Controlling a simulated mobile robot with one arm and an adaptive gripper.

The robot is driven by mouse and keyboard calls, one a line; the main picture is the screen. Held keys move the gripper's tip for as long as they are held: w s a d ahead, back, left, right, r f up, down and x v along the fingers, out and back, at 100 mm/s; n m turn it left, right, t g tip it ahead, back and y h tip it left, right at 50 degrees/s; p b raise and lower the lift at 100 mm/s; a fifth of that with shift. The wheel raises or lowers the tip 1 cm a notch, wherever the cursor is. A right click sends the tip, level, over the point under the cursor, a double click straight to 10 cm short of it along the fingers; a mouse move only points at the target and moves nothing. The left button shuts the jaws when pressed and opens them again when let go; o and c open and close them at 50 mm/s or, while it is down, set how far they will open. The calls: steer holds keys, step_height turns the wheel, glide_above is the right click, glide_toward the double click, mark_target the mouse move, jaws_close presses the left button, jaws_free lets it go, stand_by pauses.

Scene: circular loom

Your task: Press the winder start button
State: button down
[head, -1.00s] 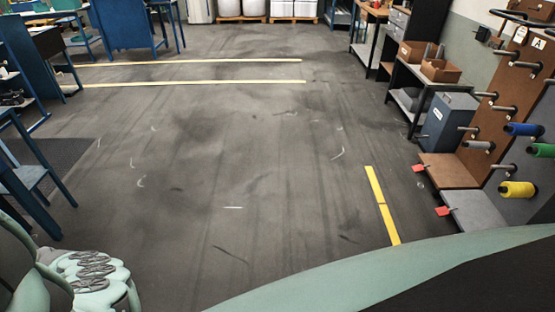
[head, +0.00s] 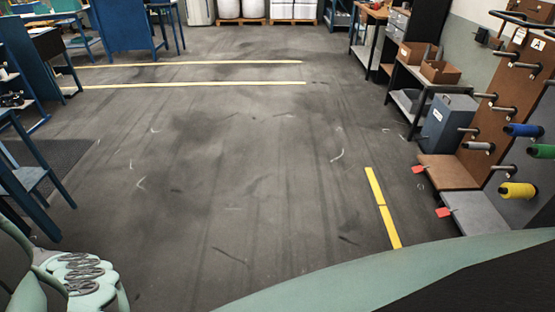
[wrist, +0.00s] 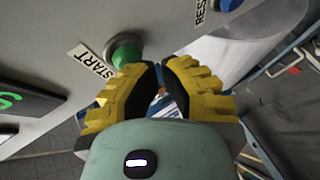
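The green start button (wrist: 125,52) sits on a light grey panel in the wrist view, beside a white label reading START (wrist: 90,62). My gripper (wrist: 161,68) has yellow ribbed fingers with dark inner pads. The left fingertip is just right of and below the button in the picture, partly overlapping it; I cannot tell whether they touch. A narrow gap shows between the fingers, with nothing seen held; how far they are closed is unclear. The button and the fingers do not show in the head view.
A blue button (wrist: 226,4) with a label starting RES is at the wrist view's top edge. A dark display (wrist: 28,100) with a green mark is at the left.

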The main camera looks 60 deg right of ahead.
steer(key=shift+w+a, duration=0.15)
steer(key=shift+w, duration=0.05)
stand_by(0.3)
stand_by(0.3)
steer(key=shift+s+d, duration=0.55)
steer(key=shift+s, duration=0.15)
steer(key=shift+s+d, duration=0.1)
steer(key=s+d, duration=0.1)
steer(key=s, duration=0.1)
steer(key=s+d+p, duration=0.1)
steer(key=s, duration=0.1)
steer(key=shift+d, duration=0.35)
stand_by(0.5)
